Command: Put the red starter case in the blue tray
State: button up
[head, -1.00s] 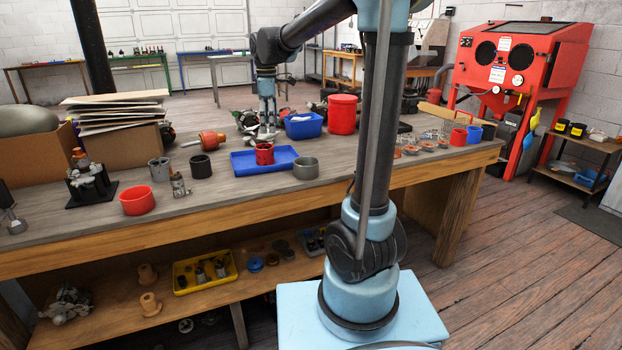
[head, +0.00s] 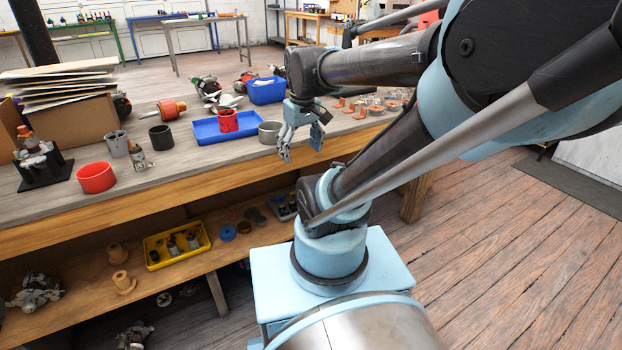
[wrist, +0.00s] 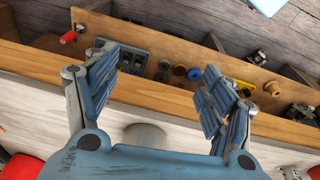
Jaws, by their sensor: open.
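The red starter case (head: 228,121), a small red cylinder with dark openings in its side, stands upright in the blue tray (head: 205,134) on the workbench. My gripper (head: 302,147) is to the right of the tray and nearer the bench's front edge, apart from both tray and case. Its fingers are spread and empty, pointing down. In the wrist view my gripper (wrist: 160,85) is also open, with nothing held between the fingers. I cannot pick out the tray in the wrist view.
A grey ring (head: 270,132) stands beside the tray, close to my gripper. A wider red ring (head: 96,177), a black cylinder (head: 161,137) and a blue bin (head: 266,91) stand on the bench. A yellow tray (head: 176,246) is on the lower shelf. Bare bench top lies in front of the tray.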

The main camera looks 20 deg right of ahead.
jog(key=s+d+f+m, duration=0.1)
jog(key=s+f+m, duration=0.2)
jog(key=s+f, duration=0.3)
jog(key=shift+d+f+m, duration=0.4)
jog(key=shift+f, duration=0.05)
